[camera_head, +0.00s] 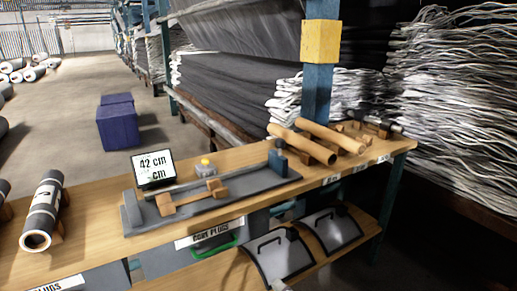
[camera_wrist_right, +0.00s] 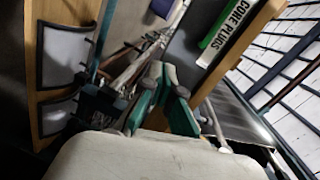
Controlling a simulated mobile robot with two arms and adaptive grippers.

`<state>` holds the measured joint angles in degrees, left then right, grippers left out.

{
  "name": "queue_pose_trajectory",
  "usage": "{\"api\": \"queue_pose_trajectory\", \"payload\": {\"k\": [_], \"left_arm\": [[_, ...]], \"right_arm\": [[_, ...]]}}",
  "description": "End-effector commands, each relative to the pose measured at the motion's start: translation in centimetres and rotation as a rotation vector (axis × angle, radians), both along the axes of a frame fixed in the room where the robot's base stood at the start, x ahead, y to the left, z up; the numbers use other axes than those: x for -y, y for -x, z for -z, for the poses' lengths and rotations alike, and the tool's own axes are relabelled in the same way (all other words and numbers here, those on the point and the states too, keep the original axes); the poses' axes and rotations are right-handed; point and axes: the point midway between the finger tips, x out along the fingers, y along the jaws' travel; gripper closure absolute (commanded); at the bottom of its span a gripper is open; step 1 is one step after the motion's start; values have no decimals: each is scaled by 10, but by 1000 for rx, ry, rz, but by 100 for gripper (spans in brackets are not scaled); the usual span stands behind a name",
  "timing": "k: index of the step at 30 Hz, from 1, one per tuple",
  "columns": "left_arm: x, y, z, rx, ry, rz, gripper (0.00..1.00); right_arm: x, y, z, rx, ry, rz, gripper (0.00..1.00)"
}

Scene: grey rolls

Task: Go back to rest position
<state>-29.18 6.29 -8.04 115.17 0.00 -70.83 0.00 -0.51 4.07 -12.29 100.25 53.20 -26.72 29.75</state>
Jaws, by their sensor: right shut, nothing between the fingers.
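My right gripper (camera_wrist_right: 164,76) shows in the right wrist view, with green and grey fingers drawn together and nothing between them. It points toward the space in front of the workbench, below the edge with the "CORE PLUGS" label (camera_wrist_right: 228,25). In the head view only a small grey piece at the bottom edge seems to belong to it. My left gripper is not in view.
The wooden workbench (camera_head: 95,215) carries a grey fixture (camera_head: 240,193), a "42 cm" display (camera_head: 153,168), cardboard tubes (camera_head: 302,144) and a grey roll (camera_head: 43,210). Curved panels (camera_head: 281,254) lie on a lower shelf. A blue box (camera_head: 117,127) stands on open floor behind.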

Motion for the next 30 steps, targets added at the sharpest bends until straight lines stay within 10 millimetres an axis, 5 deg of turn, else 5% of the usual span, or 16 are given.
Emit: {"api": "queue_pose_trajectory", "payload": {"k": [6,9,15,24,30], "left_arm": [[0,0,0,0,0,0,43],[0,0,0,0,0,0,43],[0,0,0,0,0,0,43],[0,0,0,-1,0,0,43],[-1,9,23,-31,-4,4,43]], "right_arm": [[26,105,117,-146,602,-222,100],[47,146,150,-215,808,-317,100],[87,208,187,-337,1081,-463,100],[141,284,208,-508,1358,-646,100],[139,288,231,-519,1342,-660,100]]}}
